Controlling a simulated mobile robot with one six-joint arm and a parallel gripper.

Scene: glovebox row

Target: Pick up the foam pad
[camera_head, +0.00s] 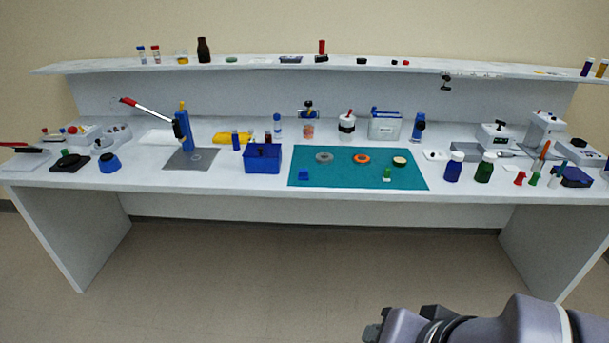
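I cannot pick out the foam pad for certain. A teal mat (340,180) lies on the bench near its middle front edge. On it are a small blue block (304,175), a grey ring (324,157), an orange ring (361,159), a dark-rimmed cream disc (400,162) and a small green-and-white piece (387,175). Any of the small flat pieces might be the pad. My gripper (374,328) is at the bottom right, in front of and apart from the bench. Its fingers are small and partly cut off, so their opening cannot be told.
A blue bin (262,164) stands just left of the mat. Blue (454,167) and green (485,168) bottles stand to its right. A lever press (183,128) is farther left. A raised shelf (260,63) runs along the back. The floor before the bench is clear.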

